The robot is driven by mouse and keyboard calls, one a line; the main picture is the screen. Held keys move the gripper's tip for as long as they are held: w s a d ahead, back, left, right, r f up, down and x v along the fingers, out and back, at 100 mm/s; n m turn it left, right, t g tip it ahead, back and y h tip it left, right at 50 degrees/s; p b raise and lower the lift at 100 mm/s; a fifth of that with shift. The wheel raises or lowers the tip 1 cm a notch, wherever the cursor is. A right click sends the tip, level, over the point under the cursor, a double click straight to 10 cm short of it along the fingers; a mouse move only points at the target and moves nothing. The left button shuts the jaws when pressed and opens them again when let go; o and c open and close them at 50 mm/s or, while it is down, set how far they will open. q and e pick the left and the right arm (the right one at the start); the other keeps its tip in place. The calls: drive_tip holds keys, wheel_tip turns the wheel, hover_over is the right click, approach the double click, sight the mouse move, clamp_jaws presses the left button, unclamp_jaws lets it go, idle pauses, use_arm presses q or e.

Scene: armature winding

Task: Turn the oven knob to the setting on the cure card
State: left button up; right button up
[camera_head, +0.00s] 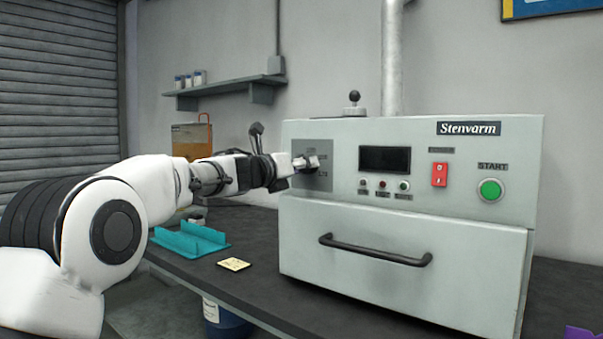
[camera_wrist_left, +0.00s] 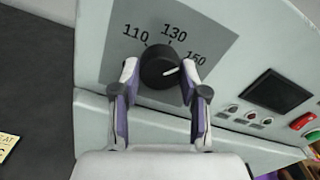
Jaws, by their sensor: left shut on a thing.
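The oven (camera_head: 400,270) is a pale grey box labelled Stenvarm on a dark bench. Its round black knob (camera_wrist_left: 160,66) sits on a grey dial plate (camera_wrist_left: 205,32) marked 110, 130 and 150. The knob's white mark points to the right, roughly toward 150. My left gripper (camera_head: 304,163) is at the dial, its fingers (camera_wrist_left: 158,77) shut on the knob from both sides. A small yellow card (camera_head: 234,264) lies on the bench left of the oven; part of it shows in the left wrist view (camera_wrist_left: 6,147), its full text unreadable. My right gripper is out of view.
A display (camera_head: 385,159), a red power switch (camera_head: 439,175) and a green start button (camera_head: 490,190) are right of the dial. The drawer handle (camera_head: 375,250) juts out below. A teal tray (camera_head: 190,241) stands left on the bench.

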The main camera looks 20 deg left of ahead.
use_arm(q)
drive_tip(key=m+b, duration=0.1)
drive_tip(key=m, duration=0.3)
idle(0.4)
drive_tip(key=o, duration=1.1)
drive_tip(key=shift+o, duration=0.2)
drive_tip(key=v, duration=1.2)
